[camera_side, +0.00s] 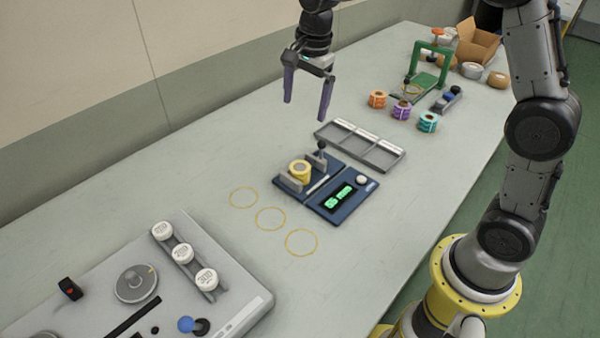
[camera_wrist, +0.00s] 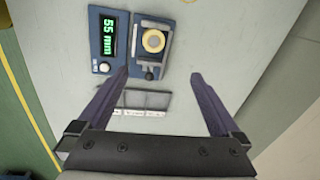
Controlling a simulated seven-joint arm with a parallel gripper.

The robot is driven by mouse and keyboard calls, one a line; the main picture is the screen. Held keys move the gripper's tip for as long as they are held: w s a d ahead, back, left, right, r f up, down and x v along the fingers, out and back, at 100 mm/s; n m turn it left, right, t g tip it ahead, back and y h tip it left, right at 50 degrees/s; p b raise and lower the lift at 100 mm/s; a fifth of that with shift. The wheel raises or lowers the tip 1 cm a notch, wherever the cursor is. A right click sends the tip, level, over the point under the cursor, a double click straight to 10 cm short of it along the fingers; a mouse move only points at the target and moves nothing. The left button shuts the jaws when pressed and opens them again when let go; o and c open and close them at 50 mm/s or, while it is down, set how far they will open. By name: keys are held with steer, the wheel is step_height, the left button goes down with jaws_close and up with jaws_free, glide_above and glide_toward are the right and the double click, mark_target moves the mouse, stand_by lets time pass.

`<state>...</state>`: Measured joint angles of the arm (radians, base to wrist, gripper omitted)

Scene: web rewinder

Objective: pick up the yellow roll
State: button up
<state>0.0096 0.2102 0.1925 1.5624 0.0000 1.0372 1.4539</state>
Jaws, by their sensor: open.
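The yellow roll (camera_side: 299,170) sits on a dark blue measuring device (camera_side: 330,205), between grey upright jaws. It also shows in the wrist view (camera_wrist: 153,41), near the top, its round face towards the camera. The device's green display (camera_wrist: 109,37) reads "55 mm" in the wrist view. My gripper (camera_side: 305,106) is open and empty. It hangs above the table, behind the device in the side view and well clear of the roll. In the wrist view its two fingers (camera_wrist: 160,78) are wide apart, and the roll lies beyond their tips.
A grey compartment tray (camera_side: 360,146) lies behind the device. Orange (camera_side: 378,99), purple (camera_side: 402,110) and teal (camera_side: 428,121) rolls stand farther back, near a green frame (camera_side: 430,65). A grey machine (camera_side: 140,285) with white knobs is front left. Three yellow circles mark bare table (camera_side: 360,260).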

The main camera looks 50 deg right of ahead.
steer(key=g, duration=0.1)
glide_above(300, 166)
step_height(300, 166, down, 5)
steer(key=shift+g, duration=0.3)
step_height(300, 166, down, 10)
steer(key=shift+d+r, duration=0.15)
steer(key=shift+r, duration=0.05)
steer(key=shift+f, duration=3.25)
steer(key=shift+c, duration=0.2)
